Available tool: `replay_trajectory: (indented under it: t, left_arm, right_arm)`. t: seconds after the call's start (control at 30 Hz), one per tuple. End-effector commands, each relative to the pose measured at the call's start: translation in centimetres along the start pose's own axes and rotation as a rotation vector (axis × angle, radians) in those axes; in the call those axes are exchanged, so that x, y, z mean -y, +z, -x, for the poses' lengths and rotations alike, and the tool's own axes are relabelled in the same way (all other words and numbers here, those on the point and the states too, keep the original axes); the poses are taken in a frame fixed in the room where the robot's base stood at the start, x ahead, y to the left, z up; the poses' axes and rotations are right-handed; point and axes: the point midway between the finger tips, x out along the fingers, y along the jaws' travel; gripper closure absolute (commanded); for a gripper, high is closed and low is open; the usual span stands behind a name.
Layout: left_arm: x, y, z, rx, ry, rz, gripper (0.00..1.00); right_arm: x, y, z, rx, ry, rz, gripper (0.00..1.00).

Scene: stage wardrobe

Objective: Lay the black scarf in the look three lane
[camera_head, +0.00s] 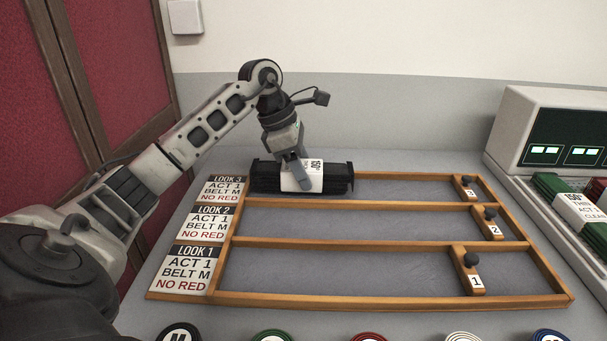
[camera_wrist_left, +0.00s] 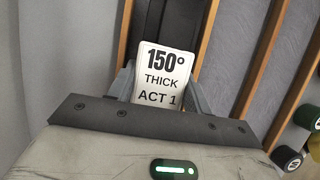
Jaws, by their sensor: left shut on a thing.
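The black scarf (camera_head: 335,178) is a folded black bundle with a white label band reading 150° THICK ACT 1. It lies at the left end of the look three lane (camera_head: 405,187), the farthest lane of the wooden frame, beside the LOOK 3 card (camera_head: 224,189). My left gripper (camera_head: 303,180) reaches down onto the scarf and is shut on it at the label. The left wrist view shows the label (camera_wrist_left: 161,77) between the two fingers, with black cloth (camera_wrist_left: 178,22) beyond. Whether the scarf rests fully on the lane floor is hard to tell. My right gripper is not in view.
The look two lane (camera_head: 350,222) and look one lane (camera_head: 340,272) are empty. Numbered wooden blocks with black knobs (camera_head: 471,259) stand at the lanes' right ends. A white machine (camera_head: 545,125) with green lights and a rack of labelled rolls (camera_head: 575,207) are at right. Several round coloured rolls (camera_head: 369,337) line the front.

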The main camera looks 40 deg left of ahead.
Motion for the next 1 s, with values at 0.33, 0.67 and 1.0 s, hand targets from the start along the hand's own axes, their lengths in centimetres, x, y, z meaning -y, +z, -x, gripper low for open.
replay_trajectory:
  t: [0.33, 0.67, 1.0]
  left_arm:
    - [0.0, -0.4, -1.1, 0.003, 0.003, -0.001, 0.77]
    - [0.0, -0.4, -1.2, 0.002, 0.002, -0.001, 0.41]
    - [-0.1, -0.4, 1.8, 0.003, 0.006, 0.000, 0.41]
  right_arm:
    - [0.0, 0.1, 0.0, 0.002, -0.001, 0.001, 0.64]
    - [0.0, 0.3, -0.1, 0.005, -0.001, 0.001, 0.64]
    - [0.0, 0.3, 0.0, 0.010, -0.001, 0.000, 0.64]
